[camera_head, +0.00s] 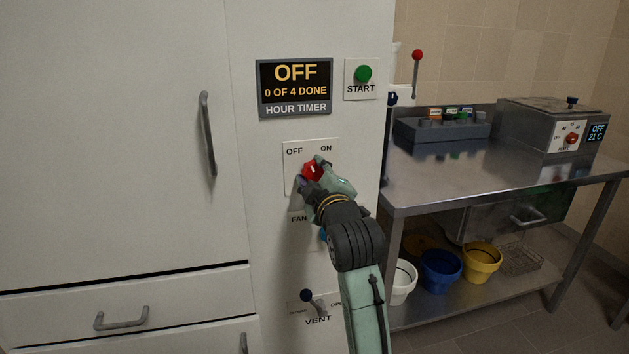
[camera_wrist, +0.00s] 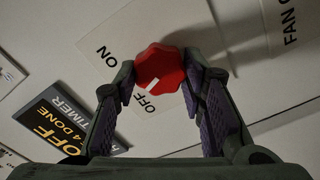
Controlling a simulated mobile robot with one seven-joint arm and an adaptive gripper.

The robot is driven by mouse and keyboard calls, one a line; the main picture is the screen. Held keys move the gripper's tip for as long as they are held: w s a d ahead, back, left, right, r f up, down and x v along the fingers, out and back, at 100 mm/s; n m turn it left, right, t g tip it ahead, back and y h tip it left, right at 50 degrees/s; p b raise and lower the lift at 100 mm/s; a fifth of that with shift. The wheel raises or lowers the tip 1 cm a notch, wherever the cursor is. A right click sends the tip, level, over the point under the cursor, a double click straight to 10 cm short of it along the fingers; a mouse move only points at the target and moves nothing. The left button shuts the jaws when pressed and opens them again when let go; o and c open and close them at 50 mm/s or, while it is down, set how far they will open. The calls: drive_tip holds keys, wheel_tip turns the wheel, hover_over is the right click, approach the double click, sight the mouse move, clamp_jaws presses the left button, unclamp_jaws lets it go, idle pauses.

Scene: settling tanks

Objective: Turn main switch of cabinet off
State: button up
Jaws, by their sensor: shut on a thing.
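The main switch is a red lobed knob (camera_head: 311,170) on a pale plate (camera_head: 300,152) with OFF at upper left and ON at upper right, on the cabinet front (camera_head: 230,235). In the wrist view the knob (camera_wrist: 163,65) sits between both fingers, and its white mark points toward the OFF label. My gripper (camera_head: 316,174) is shut on the knob; in the wrist view its purple-padded fingers (camera_wrist: 160,78) touch it from both sides. The gripper hides part of the plate in the head view. The timer display (camera_head: 295,88) above reads OFF, 0 OF 4 DONE.
A green START button (camera_head: 363,74) is at upper right of the cabinet. A vent lever (camera_head: 311,300) is below, near my arm; the FAN control is partly hidden. A steel table (camera_head: 480,178) with a heated bath (camera_head: 550,125) stands to the right, with buckets (camera_head: 440,270) on its lower shelf.

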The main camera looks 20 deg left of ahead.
drive_tip(key=shift+f+n+b, duration=0.1)
drive_tip(key=shift+n+b, duration=0.5)
drive_tip(key=shift+n, duration=1)
drive_tip(key=o, duration=1.1)
drive_tip(key=shift+o, duration=0.2)
drive_tip(key=v, duration=1.2)
drive_tip(key=shift+a, duration=0.1)
